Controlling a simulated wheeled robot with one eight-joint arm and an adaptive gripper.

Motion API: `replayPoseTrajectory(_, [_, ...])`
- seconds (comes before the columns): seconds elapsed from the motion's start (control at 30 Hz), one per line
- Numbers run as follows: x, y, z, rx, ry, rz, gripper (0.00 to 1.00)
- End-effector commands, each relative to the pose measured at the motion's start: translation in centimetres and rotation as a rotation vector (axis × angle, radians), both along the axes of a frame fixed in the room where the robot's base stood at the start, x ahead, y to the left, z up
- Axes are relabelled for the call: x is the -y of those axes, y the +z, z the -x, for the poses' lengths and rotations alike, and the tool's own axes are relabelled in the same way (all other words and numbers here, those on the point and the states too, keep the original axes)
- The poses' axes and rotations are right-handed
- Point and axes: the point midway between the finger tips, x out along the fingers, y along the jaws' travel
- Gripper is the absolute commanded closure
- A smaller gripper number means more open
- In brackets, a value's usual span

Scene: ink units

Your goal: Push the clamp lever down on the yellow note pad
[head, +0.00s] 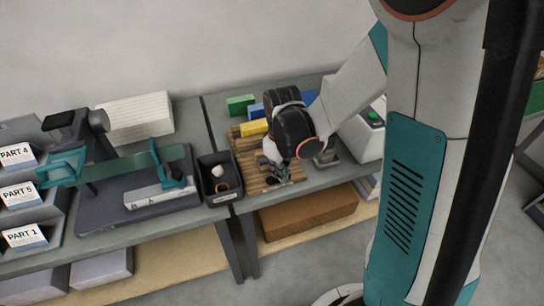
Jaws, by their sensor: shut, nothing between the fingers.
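The yellow note pad (255,127) sits on a slatted wooden board (243,153) on the right-hand bench, partly hidden behind my arm's wrist. My gripper (274,177) points down over the front part of the board, in front of the pad and a little to its right. Its fingers are shut with nothing between them. The clamp lever cannot be made out; the wrist and gripper cover part of the board. I cannot tell whether the gripper touches anything.
Green (241,105) and blue (257,110) blocks stand behind the pad. A dark bin (209,192) with small items is left of the board. A grey machine with a green button (374,117) stands right. A teal-handled device (155,190) occupies the left bench.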

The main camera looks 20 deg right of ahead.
Motion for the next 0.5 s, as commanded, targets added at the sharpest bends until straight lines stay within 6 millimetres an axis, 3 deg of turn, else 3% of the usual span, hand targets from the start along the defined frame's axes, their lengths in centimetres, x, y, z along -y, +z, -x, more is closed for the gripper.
replayPoseTrajectory(0.5, [-0.01, -0.05, 0.22, -0.001, 0.000, 0.000, 1.00])
